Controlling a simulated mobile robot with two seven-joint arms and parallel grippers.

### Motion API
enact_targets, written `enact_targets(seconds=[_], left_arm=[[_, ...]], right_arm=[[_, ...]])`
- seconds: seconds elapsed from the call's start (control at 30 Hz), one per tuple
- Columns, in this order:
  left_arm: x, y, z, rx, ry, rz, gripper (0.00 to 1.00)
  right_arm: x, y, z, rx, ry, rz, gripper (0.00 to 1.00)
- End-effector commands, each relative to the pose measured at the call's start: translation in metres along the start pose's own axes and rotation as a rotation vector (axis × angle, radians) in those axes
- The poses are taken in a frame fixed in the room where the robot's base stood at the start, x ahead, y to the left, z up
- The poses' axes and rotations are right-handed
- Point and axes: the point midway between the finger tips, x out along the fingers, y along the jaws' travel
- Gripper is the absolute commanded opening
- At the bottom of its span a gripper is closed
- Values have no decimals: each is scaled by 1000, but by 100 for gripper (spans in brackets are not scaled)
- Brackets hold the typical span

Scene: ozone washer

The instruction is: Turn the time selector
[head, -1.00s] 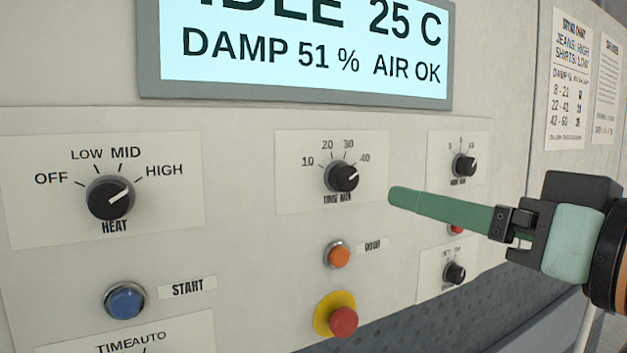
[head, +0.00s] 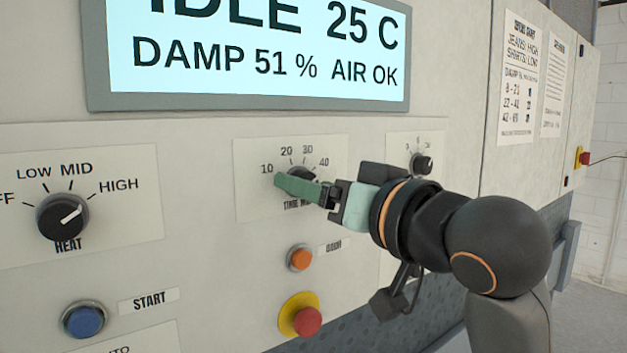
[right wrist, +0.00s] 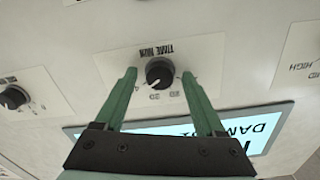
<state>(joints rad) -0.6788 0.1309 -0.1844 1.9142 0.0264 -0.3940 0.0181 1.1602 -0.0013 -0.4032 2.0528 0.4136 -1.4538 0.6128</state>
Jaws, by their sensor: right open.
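The time selector (head: 301,178) is a black round knob on a pale plate marked 10, 20, 30 and 40. In the head view my right gripper (head: 282,181) is in front of it and hides much of it, including most of its pointer. In the right wrist view the knob (right wrist: 159,73) appears between the two green fingers of my right gripper (right wrist: 160,76), which are spread apart with a gap on each side. The fingers hold nothing. The picture does not show clearly how far the fingertips are from the panel. My left gripper is not in view.
The heat knob (head: 62,217) is at the left, above the blue start button (head: 85,319). An orange button (head: 300,257) and a red stop button (head: 307,321) sit below the selector. A smaller knob (head: 422,163) is at the right. The display (head: 250,50) is above.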

Motion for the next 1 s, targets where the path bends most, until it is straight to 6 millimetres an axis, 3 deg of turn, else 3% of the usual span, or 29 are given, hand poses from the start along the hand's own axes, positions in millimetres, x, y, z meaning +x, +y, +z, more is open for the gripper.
enact_targets(seconds=[0.3, 0.9, 1.0], left_arm=[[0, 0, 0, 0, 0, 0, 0], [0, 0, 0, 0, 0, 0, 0], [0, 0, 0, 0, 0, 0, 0]], right_arm=[[3, 0, 0, 1, 0, 0, 72], [2, 0, 0, 0, 0, 0, 4], [2, 0, 0, 1, 0, 0, 0]])
